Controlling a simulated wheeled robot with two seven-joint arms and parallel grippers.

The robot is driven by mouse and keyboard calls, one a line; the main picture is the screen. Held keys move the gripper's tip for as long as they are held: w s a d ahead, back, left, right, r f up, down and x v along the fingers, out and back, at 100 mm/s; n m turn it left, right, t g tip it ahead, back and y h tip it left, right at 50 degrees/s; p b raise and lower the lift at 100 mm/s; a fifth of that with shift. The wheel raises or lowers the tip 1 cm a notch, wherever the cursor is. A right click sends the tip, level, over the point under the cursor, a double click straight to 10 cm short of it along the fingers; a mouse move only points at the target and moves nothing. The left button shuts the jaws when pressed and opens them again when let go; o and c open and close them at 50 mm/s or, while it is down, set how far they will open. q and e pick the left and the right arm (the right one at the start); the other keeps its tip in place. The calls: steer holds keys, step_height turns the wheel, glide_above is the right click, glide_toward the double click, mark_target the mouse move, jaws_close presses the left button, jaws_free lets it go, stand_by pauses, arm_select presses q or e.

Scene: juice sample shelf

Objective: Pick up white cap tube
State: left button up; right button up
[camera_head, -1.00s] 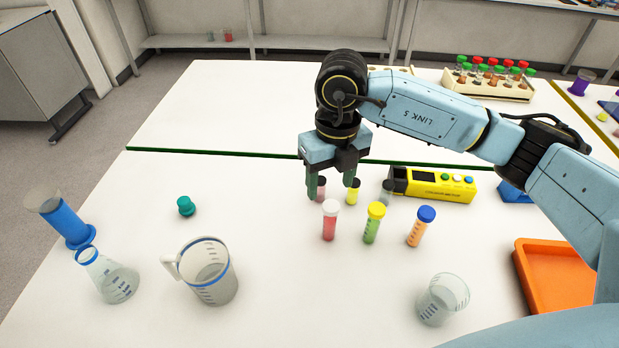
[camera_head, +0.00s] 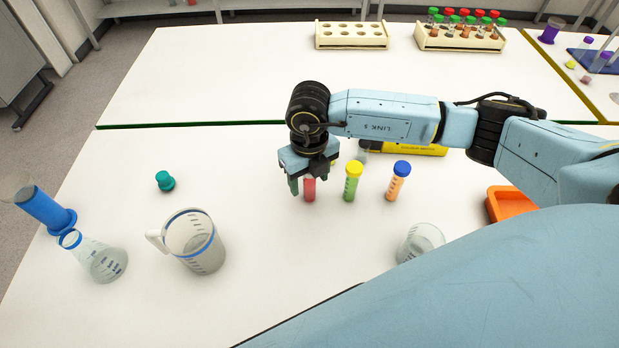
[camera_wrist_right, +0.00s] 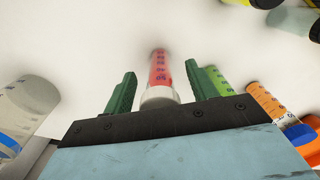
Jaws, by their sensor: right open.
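The white cap tube holds red liquid and stands upright on the white table; its red body (camera_head: 309,190) shows below my right gripper (camera_head: 308,184) in the head view, with its cap hidden by the gripper. In the right wrist view the white cap (camera_wrist_right: 160,97) and the red tube lie between the two green fingers of my right gripper (camera_wrist_right: 158,85). The fingers are apart, one on each side of the tube, with gaps visible. My left gripper does not show.
A yellow-capped green tube (camera_head: 352,182) stands close on the right, then a blue-capped orange tube (camera_head: 397,182). A yellow device (camera_head: 415,150) lies behind. A jug (camera_head: 196,242), a flask (camera_head: 98,258) and a beaker (camera_head: 420,240) stand nearer. The table's left-middle is mostly clear.

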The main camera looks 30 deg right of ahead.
steer(key=shift+f, duration=0.55)
steer(key=c, duration=1.1)
steer(key=shift+r, duration=0.1)
